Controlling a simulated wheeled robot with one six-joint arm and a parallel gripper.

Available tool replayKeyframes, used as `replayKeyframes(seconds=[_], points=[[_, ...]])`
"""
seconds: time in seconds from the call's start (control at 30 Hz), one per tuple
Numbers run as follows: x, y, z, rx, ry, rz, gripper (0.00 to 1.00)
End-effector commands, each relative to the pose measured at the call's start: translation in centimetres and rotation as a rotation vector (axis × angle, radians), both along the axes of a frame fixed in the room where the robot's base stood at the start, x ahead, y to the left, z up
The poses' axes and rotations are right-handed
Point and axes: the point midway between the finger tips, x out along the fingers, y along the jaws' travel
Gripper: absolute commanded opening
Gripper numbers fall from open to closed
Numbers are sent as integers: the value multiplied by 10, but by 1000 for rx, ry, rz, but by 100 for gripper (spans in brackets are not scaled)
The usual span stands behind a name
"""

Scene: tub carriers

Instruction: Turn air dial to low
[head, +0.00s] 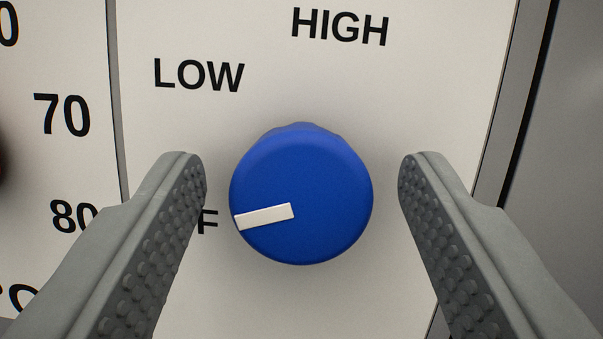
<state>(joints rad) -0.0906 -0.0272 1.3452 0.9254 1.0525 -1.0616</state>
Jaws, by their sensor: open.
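The air dial is a round blue knob (325,175) in the middle of the head view, on a pale panel. Its white pointer bar (263,216) points left and slightly down, toward a label that is mostly hidden and shows only its last letter, "F". The "LOW" label (198,75) is up and left of the knob. The "HIGH" label (340,27) is above it. My gripper (302,175) is open, with one textured grey finger on each side of the knob and a clear gap between each finger and the knob.
To the left, behind a dark line, is another panel part (60,60) with numbers such as 70 and 80. A dark red thing shows at the far left edge. The panel's grey edge (508,110) runs down the right side, with a blurred grey surface beyond.

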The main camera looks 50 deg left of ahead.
Motion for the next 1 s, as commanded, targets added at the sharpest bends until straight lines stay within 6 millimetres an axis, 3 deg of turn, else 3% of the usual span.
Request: replayKeyframes(seconds=[0.17,0.3,0.4,1.0], points=[[0,0,0,0,0,0,57],[0,0,0,0,0,0,29],[0,0,0,0,0,0,14],[-2,1,1,99,125,-143,14]])
